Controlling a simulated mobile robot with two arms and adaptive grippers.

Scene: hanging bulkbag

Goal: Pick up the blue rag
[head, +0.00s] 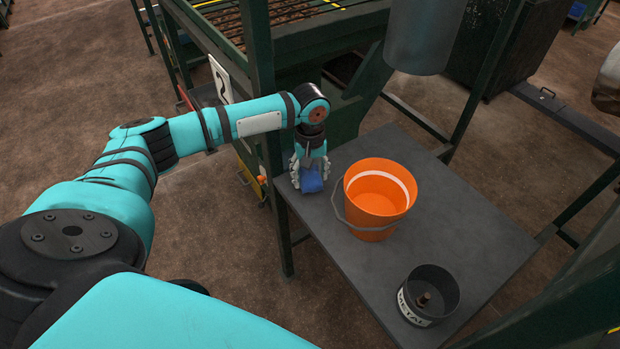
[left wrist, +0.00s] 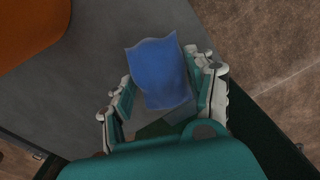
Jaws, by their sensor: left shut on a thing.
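The blue rag (head: 312,181) is at the far left corner of the grey table, left of the orange bucket. My left gripper (head: 311,172) points down over it, with its fingers on either side of the rag. In the left wrist view the rag (left wrist: 160,75) lies between the two fingers of the gripper (left wrist: 166,92), and the gripper is shut on it. I cannot tell whether the rag is still touching the table. My right gripper is not in view.
The orange bucket (head: 372,212) with its wire handle stands right beside the rag on the grey table (head: 470,235). A dark round tin (head: 430,295) labelled METAL stands nearer the front. A green frame (head: 262,90) rises behind my left arm, and a grey cylinder (head: 418,40) hangs above the table's back.

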